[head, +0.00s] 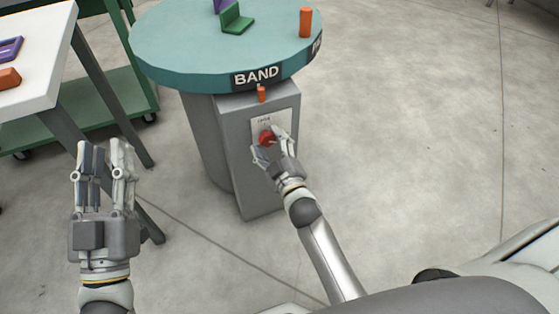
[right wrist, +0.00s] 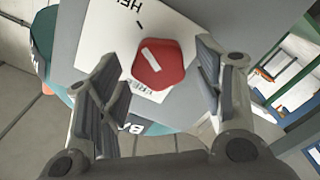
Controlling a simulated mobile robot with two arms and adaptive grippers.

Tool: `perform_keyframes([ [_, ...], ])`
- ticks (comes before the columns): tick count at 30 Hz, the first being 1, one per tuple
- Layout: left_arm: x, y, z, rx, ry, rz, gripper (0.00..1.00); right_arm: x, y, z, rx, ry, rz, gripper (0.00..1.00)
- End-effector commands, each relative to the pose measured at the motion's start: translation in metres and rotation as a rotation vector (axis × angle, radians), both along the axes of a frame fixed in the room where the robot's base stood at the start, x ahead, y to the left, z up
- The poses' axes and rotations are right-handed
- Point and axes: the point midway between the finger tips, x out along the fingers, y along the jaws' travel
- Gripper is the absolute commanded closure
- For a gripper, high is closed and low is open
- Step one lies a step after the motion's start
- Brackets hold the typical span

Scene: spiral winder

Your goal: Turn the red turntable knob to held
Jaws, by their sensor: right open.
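The red knob (head: 266,138) sits on a white label plate on the front of the grey pedestal under the turntable. My right gripper (head: 266,144) is at the knob, with its fingers on either side. In the right wrist view the knob (right wrist: 172,66) lies between the open fingers of my right gripper (right wrist: 158,82), with a visible gap on each side. A white bar marks the knob. "HEL" and "FREE" lettering shows upside down on the plate, partly cut off or covered. My left gripper (head: 104,146) is open and empty, away from the pedestal.
The teal turntable (head: 180,50) carries a green bracket (head: 236,20), a purple part and an orange cylinder (head: 306,22). A small orange peg (head: 262,93) stands below the "BAND" label. A white table (head: 40,75) and green cart are at left. Floor at right is clear.

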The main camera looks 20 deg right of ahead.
Motion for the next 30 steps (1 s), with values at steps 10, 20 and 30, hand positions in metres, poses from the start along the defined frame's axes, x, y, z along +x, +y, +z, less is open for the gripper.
perform_keyframes([
  [10,0.0,0.0,0.0,0.0,0.0,0.0,0.69,-0.069,-0.002,-0.002,0.001,0.004,0.0,0.39],
  [20,0.0,0.0,0.0,0.0,0.0,0.0,0.69,-0.099,-0.003,0.0,0.002,0.001,0.0,0.39],
  [30,0.0,0.0,0.0,0.0,0.0,0.0,0.69,-0.1,-0.003,0.0,0.001,0.0,0.0,0.39],
])
